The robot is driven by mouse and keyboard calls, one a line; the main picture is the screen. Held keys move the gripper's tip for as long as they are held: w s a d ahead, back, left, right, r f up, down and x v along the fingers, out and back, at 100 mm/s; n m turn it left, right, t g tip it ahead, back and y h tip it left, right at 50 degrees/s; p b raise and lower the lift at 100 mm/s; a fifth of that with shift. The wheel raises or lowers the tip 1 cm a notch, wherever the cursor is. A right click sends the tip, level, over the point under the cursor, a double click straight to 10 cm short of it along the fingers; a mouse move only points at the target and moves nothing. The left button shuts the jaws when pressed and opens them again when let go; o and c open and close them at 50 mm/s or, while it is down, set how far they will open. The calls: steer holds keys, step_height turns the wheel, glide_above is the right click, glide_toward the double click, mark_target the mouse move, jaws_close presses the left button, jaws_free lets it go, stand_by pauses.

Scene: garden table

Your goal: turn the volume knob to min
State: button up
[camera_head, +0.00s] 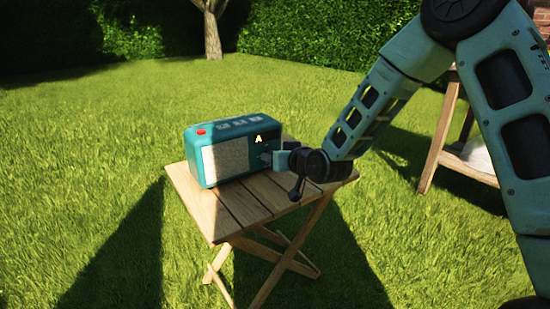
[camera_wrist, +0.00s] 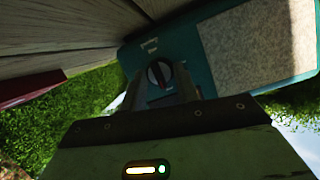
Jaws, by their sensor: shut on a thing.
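A teal radio (camera_head: 201,166) with a pale speaker cloth and a red button on top stands on the small folding wooden table (camera_head: 215,218). Its teal front and cloth also show in the wrist view (camera_wrist: 250,50). The dark round volume knob (camera_wrist: 159,72) is on the teal front beside the cloth, with small pale markings near it. My gripper (camera_head: 274,159) is at the right end of the radio's front. In the wrist view its fingers (camera_wrist: 160,85) are shut on the knob from both sides. The knob is hidden by my gripper in the head view, and its exact pointer direction is unclear.
The table's right side lies under my wrist. Another wooden stand (camera_head: 440,145) with a pale thing on it is at the right, behind my arm. Grass (camera_head: 70,190) is open around the table, with a hedge and a tree trunk (camera_head: 212,35) at the back.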

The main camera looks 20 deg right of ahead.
steer(key=shift+f, duration=0.1)
steer(key=o, duration=1)
steer(key=shift+s, duration=0.15)
steer(key=p+v, duration=1.7)
steer(key=p, duration=0.3)
steer(key=shift+s, duration=0.1)
